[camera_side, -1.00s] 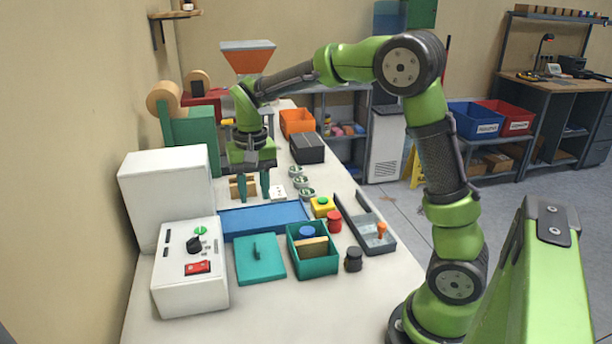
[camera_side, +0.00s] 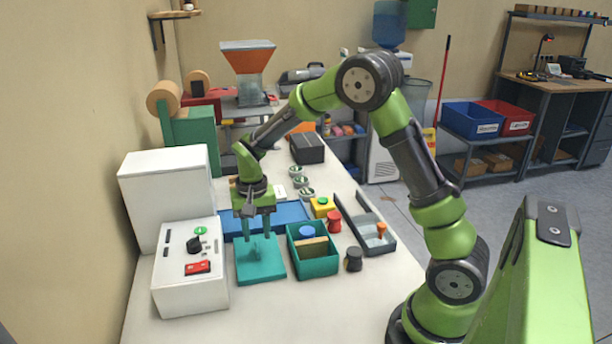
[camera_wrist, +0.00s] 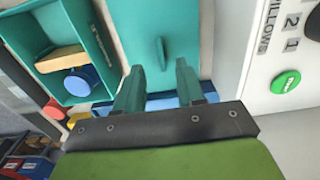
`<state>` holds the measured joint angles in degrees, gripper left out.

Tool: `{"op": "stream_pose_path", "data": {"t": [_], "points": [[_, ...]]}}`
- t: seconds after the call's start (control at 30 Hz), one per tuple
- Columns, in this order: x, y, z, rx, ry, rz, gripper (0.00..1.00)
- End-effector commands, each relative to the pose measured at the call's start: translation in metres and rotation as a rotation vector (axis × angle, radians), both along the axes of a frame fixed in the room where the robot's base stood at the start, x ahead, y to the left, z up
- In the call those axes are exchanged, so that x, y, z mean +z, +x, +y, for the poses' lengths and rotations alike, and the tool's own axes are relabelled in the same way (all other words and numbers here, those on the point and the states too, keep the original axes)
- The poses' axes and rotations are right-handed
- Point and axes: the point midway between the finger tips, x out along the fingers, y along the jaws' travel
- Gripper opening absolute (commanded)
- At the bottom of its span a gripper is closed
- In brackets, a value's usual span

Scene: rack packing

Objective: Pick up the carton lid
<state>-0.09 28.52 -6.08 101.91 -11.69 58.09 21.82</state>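The carton lid is a flat teal plate (camera_side: 262,268) with a small upright handle, lying on the white table between the white control box and the teal carton. It also shows in the wrist view (camera_wrist: 178,22), with its handle near the middle. My gripper (camera_side: 256,234) is above the lid's far part, fingers pointing down. In the wrist view my gripper (camera_wrist: 158,75) has its two teal fingers apart with nothing between them. The handle appears just beyond the fingertips, roughly in line with the gap. The side view does not clearly show the height left above the handle.
The teal carton (camera_side: 326,268) right of the lid holds a blue round item (camera_side: 307,231) and a tan block (camera_side: 313,247). The white control box (camera_side: 185,282) stands close on the left. A blue mat (camera_side: 290,211) lies behind. A dark knob (camera_side: 354,259) stands right of the carton.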

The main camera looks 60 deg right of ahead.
Motion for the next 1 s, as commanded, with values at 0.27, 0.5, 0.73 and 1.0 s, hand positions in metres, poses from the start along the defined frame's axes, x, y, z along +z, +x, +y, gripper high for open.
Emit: {"op": "stream_pose_path", "data": {"t": [0.27, 0.5, 0.73, 1.0], "points": [[-0.039, 0.001, 0.001, 0.0, 0.0, 0.003, 0.38], [-0.043, 0.001, 0.001, 0.001, -0.001, 0.001, 0.38], [-0.042, 0.001, 0.002, 0.001, -0.001, 0.001, 0.11], [-0.042, 0.001, 0.002, 0.001, -0.001, 0.001, 0.0]]}}
